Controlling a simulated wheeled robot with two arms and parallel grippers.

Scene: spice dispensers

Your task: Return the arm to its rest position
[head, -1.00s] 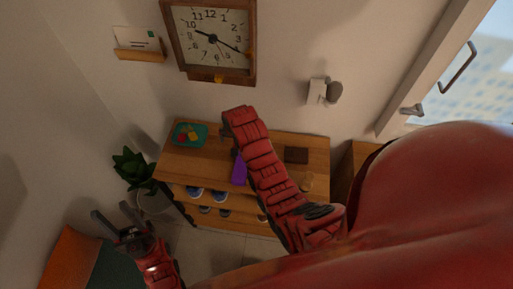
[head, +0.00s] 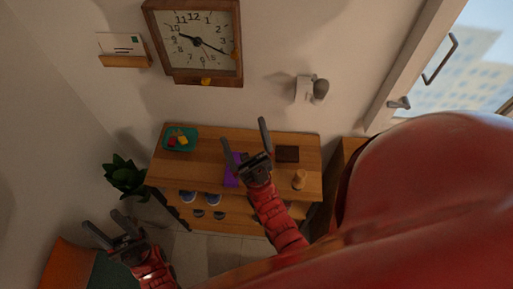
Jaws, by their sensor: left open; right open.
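My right gripper (head: 246,142) is open and empty, its two fingers pointing up in the picture over the wooden shelf unit (head: 215,145). It partly covers a purple item (head: 231,175) on the shelf top. I cannot tell how high it is above the top. My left gripper (head: 103,225) is open and empty at the lower left, apart from the shelf unit. Neither gripper visibly touches anything.
On the shelf top are a teal tray (head: 191,145) with small coloured items, a dark brown square (head: 288,153) and a small wooden cylinder (head: 299,180). Shoes (head: 188,196) stand below. A plant (head: 124,177) stands left. A clock (head: 196,42) hangs on the wall.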

